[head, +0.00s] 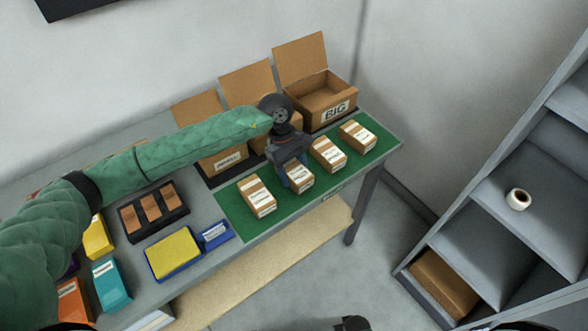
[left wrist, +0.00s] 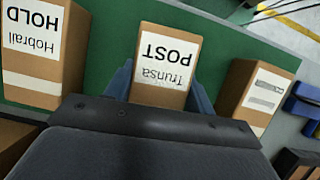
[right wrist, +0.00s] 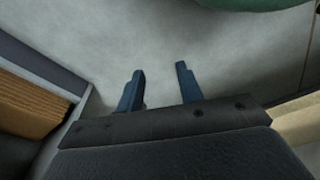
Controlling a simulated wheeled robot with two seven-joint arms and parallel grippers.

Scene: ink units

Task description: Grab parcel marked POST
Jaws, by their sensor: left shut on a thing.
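The parcel marked POST (left wrist: 165,60) is a small brown box with a white label, upside down in the left wrist view. In the head view this parcel (head: 301,184) is in the row on the green mat (head: 236,219). My left gripper (left wrist: 160,88) has its blue fingers on both sides of it and is shut on it; it comes from above in the head view (head: 293,172). I cannot tell whether the parcel touches the mat. My right gripper (right wrist: 160,78) is open and empty above the floor.
A HOLD parcel (left wrist: 42,50) and another parcel (left wrist: 257,95) flank it closely. Open cartons, one marked BIG (head: 325,100), stand behind the mat. A yellow pad (head: 173,253) and a black tray (head: 153,210) lie left. Grey shelving (head: 480,225) stands right.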

